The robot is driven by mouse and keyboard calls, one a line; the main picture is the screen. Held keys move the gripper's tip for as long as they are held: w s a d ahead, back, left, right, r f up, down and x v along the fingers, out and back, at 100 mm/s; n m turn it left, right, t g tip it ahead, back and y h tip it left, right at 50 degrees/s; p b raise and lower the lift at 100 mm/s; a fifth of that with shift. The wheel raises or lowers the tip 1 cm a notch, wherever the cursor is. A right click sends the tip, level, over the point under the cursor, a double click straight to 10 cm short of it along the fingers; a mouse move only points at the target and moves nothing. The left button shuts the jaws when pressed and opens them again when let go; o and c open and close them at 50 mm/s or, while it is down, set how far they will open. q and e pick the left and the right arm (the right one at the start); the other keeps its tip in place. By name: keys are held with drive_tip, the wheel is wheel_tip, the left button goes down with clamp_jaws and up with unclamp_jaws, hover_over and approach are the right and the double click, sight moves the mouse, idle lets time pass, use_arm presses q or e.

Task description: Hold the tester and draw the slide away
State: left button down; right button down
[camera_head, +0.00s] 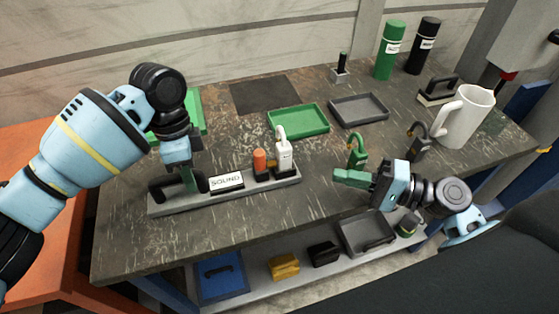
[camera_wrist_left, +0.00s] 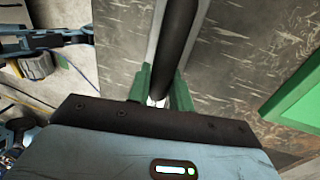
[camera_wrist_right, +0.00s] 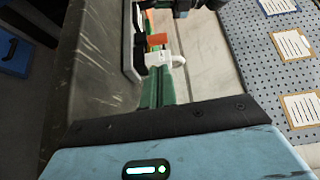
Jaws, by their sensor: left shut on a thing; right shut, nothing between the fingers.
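The tester is a long grey base (camera_head: 165,207) on the bench, with a sign reading SOUND (camera_head: 227,182), an orange block (camera_head: 260,159) and a white padlock (camera_head: 284,155) standing on black and yellow parts at its right end. I cannot tell which part is the slide. My left gripper (camera_head: 188,182) is shut on the tester's black handle (camera_head: 160,190); the bar (camera_wrist_left: 176,45) runs between its green fingers (camera_wrist_left: 160,92). My right gripper (camera_head: 345,176) is shut and empty, to the right of the tester and apart from it. The right wrist view shows the orange block (camera_wrist_right: 156,40) and white padlock (camera_wrist_right: 160,58) beyond its fingers (camera_wrist_right: 158,92).
A green padlock (camera_head: 358,152) stands just behind my right gripper, a dark padlock (camera_head: 418,143) further right. A green tray (camera_head: 299,121) and grey tray (camera_head: 358,110) lie behind. A lower shelf holds a grey bin (camera_head: 367,233).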

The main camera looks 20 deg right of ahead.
sight(279, 174)
drive_tip(key=shift+w+a, duration=0.1)
drive_tip(key=x, duration=1.3)
drive_tip(key=shift+w+a, duration=0.2)
drive_tip(key=shift+a, duration=0.1)
drive_tip(key=shift+a, duration=1.45)
use_arm(q)
drive_tip(key=shift+d, duration=0.1)
drive_tip(key=shift+s, duration=0.1)
use_arm(e)
drive_tip(key=shift+s+d, duration=0.1)
drive_tip(key=shift+s, duration=0.05)
use_arm(q)
drive_tip(key=shift+r, duration=0.1)
use_arm(e)
drive_tip(key=v, duration=1.4)
drive_tip(key=shift+d, duration=0.1)
use_arm(q)
drive_tip(key=c, duration=1.2)
unclamp_jaws()
